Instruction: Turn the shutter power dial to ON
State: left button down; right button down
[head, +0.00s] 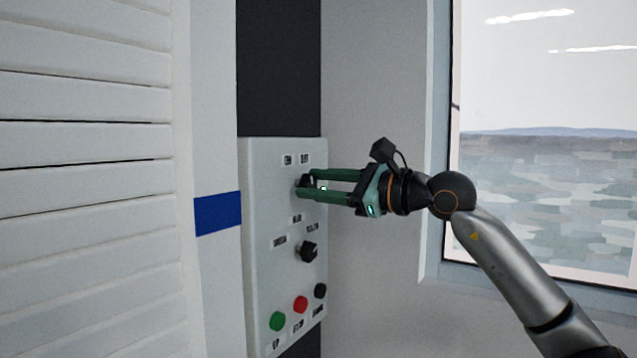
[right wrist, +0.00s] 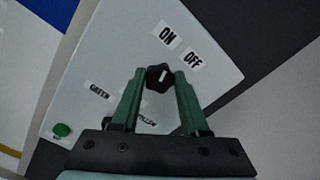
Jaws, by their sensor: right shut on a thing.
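The shutter power dial is a black knob (right wrist: 158,77) below the ON and OFF labels on a white control panel (head: 262,230). It also shows in the head view (head: 305,181), partly hidden by the fingers. My right gripper (right wrist: 157,82) has its two green fingers on either side of the dial and is shut on it; it also shows in the head view (head: 312,184). In the right wrist view, a white mark on the dial's face points up toward the gap between the ON label (right wrist: 167,34) and the OFF label (right wrist: 193,60). My left gripper is not in view.
Lower on the panel are a second black dial (head: 307,251), a green button (head: 277,321), a red button (head: 300,304) and a black button (head: 320,290). A white slatted shutter (head: 85,200) stands at left, and a window (head: 545,150) at right.

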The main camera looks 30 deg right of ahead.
jog(key=shift+f+n, duration=0.1)
jog(key=shift+n, duration=1)
jog(key=shift+c, duration=2)
grip_release()
jog(key=b+v, duration=0.6)
jog(key=v, duration=0.6)
jog(key=shift+s, duration=0.25)
